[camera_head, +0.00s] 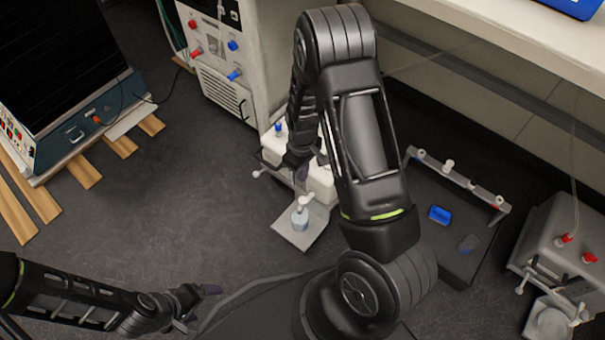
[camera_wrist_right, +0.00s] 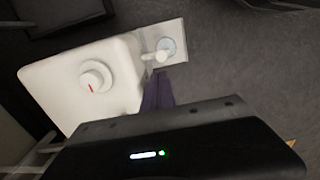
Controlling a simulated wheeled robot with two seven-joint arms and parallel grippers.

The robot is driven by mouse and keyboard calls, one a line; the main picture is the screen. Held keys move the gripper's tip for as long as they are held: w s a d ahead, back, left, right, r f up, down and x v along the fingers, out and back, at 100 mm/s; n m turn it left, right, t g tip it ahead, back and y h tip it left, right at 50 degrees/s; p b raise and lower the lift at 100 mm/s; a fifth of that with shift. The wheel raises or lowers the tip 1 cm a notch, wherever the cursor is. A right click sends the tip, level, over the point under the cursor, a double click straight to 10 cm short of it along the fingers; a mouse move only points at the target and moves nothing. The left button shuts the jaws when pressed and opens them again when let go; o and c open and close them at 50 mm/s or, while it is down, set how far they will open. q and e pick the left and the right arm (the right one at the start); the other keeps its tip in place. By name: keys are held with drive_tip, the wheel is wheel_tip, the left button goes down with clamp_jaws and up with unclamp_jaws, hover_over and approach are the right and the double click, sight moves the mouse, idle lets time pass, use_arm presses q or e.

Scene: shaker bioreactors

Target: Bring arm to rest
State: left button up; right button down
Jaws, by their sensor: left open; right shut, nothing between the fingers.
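My right arm (camera_head: 365,130) rises from the bottom centre of the head view, bends at the top and reaches down to a white box-shaped device. My right gripper (camera_head: 300,172) points down beside this white device (camera_head: 318,178). Its dark fingers (camera_wrist_right: 158,90) show together and empty in the right wrist view, next to the white device (camera_wrist_right: 85,85) with its round knob. My left arm (camera_head: 70,297) lies low at the left. My left gripper (camera_head: 208,290) is open and empty above the dark floor, near my base.
A small bottle with a white top (camera_head: 300,215) stands on the plate (camera_head: 291,238) in front of the white device. A dark platform (camera_head: 440,190) with a blue block (camera_head: 439,214) lies right of my right arm. Another device (camera_head: 570,240) stands far right. Open floor (camera_head: 190,190) lies left.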

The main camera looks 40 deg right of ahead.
idle(0.8)
drive_tip(key=s+a+f+m+y, duration=0.25)
drive_tip(key=s+a, duration=0.55)
drive_tip(key=a, duration=0.5)
drive_tip(key=s+a+f+m+y, duration=0.1)
drive_tip(key=s+a+m+y, duration=0.15)
drive_tip(key=s+a, duration=0.75)
wheel_tip(320, 180, up, 25)
drive_tip(key=w+a+p, duration=0.1)
drive_tip(key=a+p, duration=0.1)
drive_tip(key=p, duration=2.3)
drive_tip(key=shift+w+a+t+h, duration=0.15)
drive_tip(key=shift+w+t+h, duration=0.25)
